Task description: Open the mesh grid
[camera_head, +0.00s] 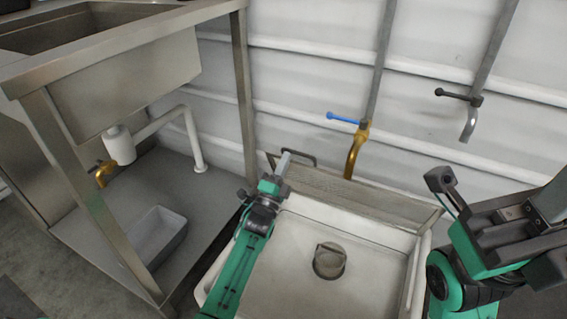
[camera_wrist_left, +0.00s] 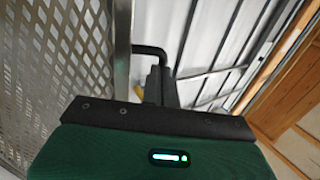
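The mesh grid (camera_head: 365,197) stands raised along the back edge of the white basin (camera_head: 290,270), tilted up near the wall. Its perforated metal face fills the left side of the left wrist view (camera_wrist_left: 62,75). A dark handle (camera_head: 303,154) sticks out from the grid's upper edge; it also shows in the left wrist view (camera_wrist_left: 148,49). My left gripper (camera_head: 283,163) is at this handle, its fingers (camera_wrist_left: 159,84) together on the bar, partly hiding it. My right gripper (camera_head: 462,196) is right of the basin, apart from the grid; its finger gap is unclear.
A brass tap with a blue lever (camera_head: 355,145) hangs just behind the grid, and a grey tap (camera_head: 468,120) is farther right. A steel sink stand (camera_head: 240,90) is close on the left, with a grey tub (camera_head: 158,238) below. The basin's interior is open around its drain (camera_head: 329,262).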

